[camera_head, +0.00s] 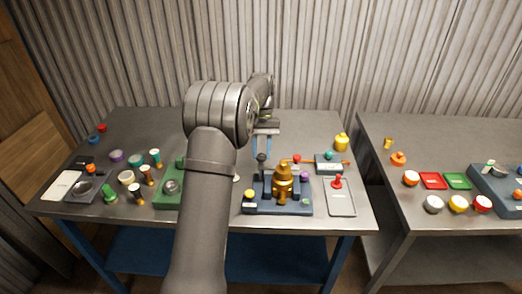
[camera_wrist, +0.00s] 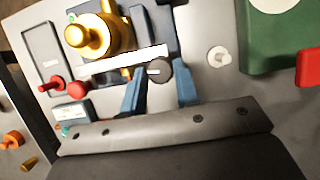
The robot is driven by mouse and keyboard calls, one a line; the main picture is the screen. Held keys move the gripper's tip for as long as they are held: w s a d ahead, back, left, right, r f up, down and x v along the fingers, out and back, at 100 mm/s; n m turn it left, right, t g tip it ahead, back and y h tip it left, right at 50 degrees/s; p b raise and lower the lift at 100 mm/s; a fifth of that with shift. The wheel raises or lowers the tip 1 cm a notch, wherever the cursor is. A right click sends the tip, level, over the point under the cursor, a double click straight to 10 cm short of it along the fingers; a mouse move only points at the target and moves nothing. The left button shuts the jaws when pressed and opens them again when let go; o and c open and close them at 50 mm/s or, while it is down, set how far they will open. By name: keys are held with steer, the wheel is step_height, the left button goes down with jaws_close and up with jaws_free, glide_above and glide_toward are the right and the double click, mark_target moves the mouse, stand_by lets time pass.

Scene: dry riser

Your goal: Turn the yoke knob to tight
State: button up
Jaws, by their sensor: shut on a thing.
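The yoke knob (camera_wrist: 158,70) is a small round dark knob with a pale pointer mark on its face. It stands at the back left of the dark blue fixture (camera_head: 262,209), where it also shows in the head view (camera_head: 262,158). My gripper (camera_wrist: 160,78) has one blue finger on each side of the knob and is shut on it. In the head view my gripper (camera_head: 262,148) comes down over the knob from behind. A brass fitting (camera_head: 283,183) stands on the fixture and also shows in the wrist view (camera_wrist: 92,36). A blank white strip (camera_wrist: 125,58) lies between it and the knob.
A grey tray with a red handle (camera_head: 341,198) stands right of the fixture.

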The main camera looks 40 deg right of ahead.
steer(key=shift+m, duration=0.3)
steer(key=o, duration=1)
steer(key=shift+r, duration=0.1)
steer(key=shift+v, duration=3.7)
steer(key=shift+s, duration=0.1)
steer(key=shift+x, duration=3.8)
